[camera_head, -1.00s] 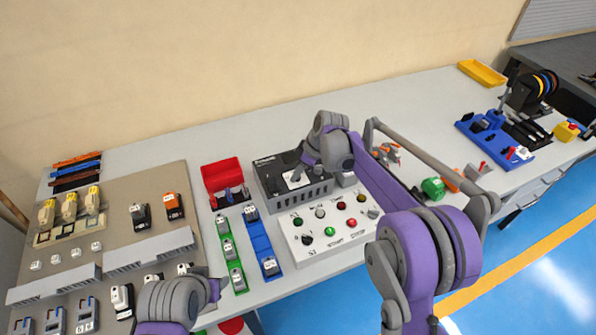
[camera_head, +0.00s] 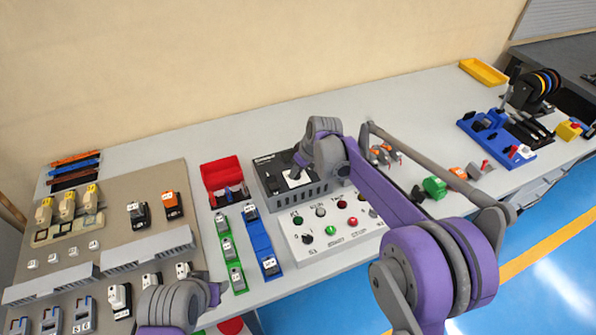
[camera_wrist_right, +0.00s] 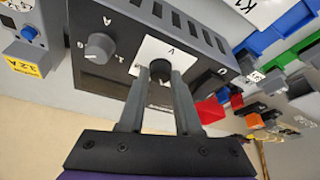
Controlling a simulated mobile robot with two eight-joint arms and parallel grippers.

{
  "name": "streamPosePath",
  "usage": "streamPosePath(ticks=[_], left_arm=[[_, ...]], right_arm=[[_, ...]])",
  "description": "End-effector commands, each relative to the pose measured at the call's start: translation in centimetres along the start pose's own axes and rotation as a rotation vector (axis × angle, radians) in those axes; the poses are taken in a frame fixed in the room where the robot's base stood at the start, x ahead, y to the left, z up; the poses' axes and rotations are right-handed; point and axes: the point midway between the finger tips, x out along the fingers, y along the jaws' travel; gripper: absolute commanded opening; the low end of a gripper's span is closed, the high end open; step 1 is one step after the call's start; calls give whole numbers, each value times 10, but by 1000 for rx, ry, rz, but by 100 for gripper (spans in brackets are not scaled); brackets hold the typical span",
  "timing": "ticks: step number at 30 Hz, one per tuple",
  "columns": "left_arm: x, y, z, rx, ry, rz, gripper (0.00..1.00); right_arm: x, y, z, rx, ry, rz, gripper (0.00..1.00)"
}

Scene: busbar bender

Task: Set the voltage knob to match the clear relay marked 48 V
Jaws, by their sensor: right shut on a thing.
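The black power unit (camera_head: 286,180) stands at the middle of the bench. In the right wrist view its front shows a black voltage knob (camera_wrist_right: 160,68) on a white plate (camera_wrist_right: 175,50) marked V. My right gripper (camera_wrist_right: 160,77) is shut on this knob, with one finger on each side. In the head view my right wrist hides most of the knob area. A grey knob (camera_wrist_right: 100,46) marked A sits beside the plate. I cannot pick out the clear 48 V relay; the relay markings are too small to read. Only a link of my left arm shows, bottom left.
A white control box (camera_head: 310,252) with buttons stands in front of the unit. A red bin (camera_head: 221,173) and green and blue rails (camera_head: 262,245) are to the left. A tan board (camera_head: 120,185) with relays lies further left. A blue fixture (camera_head: 490,140) is at right.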

Motion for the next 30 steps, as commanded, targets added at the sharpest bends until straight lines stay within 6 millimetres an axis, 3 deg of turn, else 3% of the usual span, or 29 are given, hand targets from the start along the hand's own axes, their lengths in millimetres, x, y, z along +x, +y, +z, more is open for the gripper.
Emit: streamPosePath(ticks=[30], left_arm=[[9, 0, 9, 0, -7, 0, 50]], right_arm=[[1, -6, -4, 888, -1, 370, 0]])
